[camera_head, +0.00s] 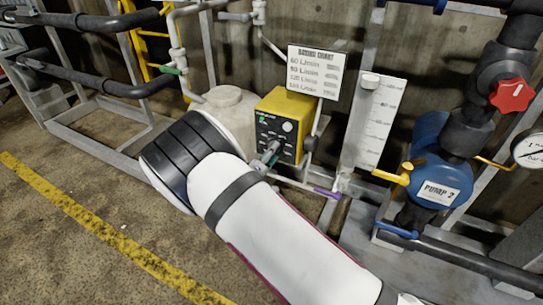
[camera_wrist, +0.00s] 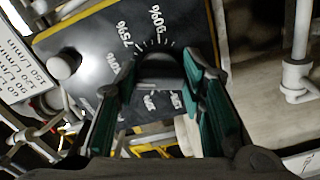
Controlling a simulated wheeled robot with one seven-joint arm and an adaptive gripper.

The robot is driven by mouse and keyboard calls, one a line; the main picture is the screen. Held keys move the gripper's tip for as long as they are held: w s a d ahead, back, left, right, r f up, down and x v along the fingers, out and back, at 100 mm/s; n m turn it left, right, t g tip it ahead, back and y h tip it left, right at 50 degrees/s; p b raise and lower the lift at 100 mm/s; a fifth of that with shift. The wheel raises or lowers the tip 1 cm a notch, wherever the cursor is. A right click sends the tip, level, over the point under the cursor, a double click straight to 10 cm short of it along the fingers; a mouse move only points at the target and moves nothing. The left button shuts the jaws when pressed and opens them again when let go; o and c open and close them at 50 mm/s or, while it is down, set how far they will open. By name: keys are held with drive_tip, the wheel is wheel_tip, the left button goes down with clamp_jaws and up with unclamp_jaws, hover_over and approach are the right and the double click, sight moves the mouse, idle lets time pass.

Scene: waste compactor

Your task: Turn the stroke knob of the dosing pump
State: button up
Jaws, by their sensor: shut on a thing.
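A white round knob (camera_wrist: 63,66) sits on the same panel beside the stroke knob. A dosing chart (camera_head: 316,72) stands behind the pump. A whitish tank (camera_head: 228,110) is left of it. A graduated column (camera_head: 378,125) and blue Pump 2 (camera_head: 428,160) with a red valve wheel (camera_head: 511,95) are right.

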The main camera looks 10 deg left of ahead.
drive_tip(key=shift+f+m, duration=0.1)
drive_tip(key=shift+m, duration=0.4)
drive_tip(key=o, duration=1.1)
drive_tip(key=shift+o, duration=0.2)
drive_tip(key=shift+s, duration=0.1)
drive_tip(key=v, duration=1.1)
drive_tip(key=shift+s+a, duration=0.15)
drive_tip(key=shift+s, duration=0.25)
